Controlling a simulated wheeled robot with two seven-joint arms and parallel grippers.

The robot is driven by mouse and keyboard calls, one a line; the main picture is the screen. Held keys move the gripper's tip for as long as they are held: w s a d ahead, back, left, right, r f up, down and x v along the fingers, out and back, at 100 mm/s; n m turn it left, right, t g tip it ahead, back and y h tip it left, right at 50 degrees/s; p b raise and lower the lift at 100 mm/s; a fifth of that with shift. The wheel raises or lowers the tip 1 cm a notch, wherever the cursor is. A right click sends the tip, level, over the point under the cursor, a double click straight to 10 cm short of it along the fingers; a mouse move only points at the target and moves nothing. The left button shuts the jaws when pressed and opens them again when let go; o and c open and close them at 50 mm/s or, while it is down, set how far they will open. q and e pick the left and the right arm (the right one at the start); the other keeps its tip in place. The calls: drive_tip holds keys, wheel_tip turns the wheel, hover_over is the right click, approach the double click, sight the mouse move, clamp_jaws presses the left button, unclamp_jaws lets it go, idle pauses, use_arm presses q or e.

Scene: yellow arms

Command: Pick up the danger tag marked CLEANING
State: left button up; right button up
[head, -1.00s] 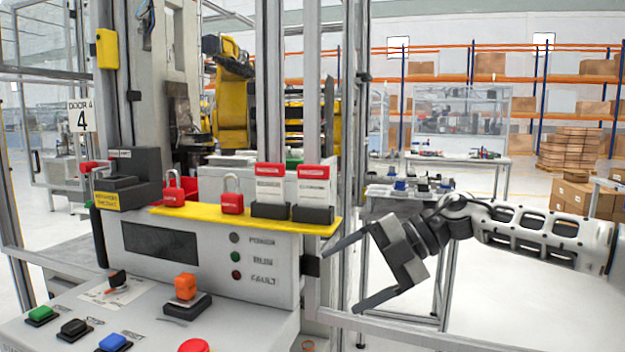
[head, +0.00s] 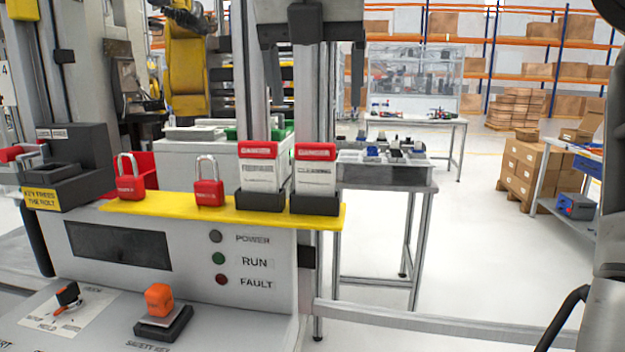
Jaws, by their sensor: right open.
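The danger tag marked CLEANING (head: 315,172) is a white card with a red DANGER header. It stands upright in a black holder (head: 315,204) at the right end of the yellow shelf (head: 170,212). A second danger tag (head: 257,172) stands just left of it in its own holder; its lower wording is hard to read. My right gripper (head: 313,102) points down from the top edge, open and empty. In the picture its two fingers hang spread above the tags, apart from them. My left gripper is not in view.
Two red padlocks (head: 131,184) (head: 208,188) stand on the shelf left of the tags. A dark key unit (head: 70,165) is at the left. Below are the grey control panel (head: 180,265) and an orange safety key (head: 159,298).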

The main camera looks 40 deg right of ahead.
sight(314, 144)
drive_tip(key=x, duration=1)
drive_tip(key=shift+w+a+p, duration=0.15)
drive_tip(key=shift+w+p, duration=0.1)
drive_tip(key=shift+p, duration=0.15)
drive_tip(key=shift+s+f, duration=0.1)
drive_tip(key=shift+f, duration=0.25)
drive_tip(key=shift+w+f, duration=0.1)
drive_tip(key=shift+w, duration=0.15)
drive_tip(key=shift+c, duration=0.9)
drive_tip(key=shift+d, duration=0.2)
drive_tip(key=c, duration=0.5)
drive_tip(key=shift+a+r, duration=0.15)
drive_tip(key=shift+r, duration=0.1)
drive_tip(key=c, duration=0.4)
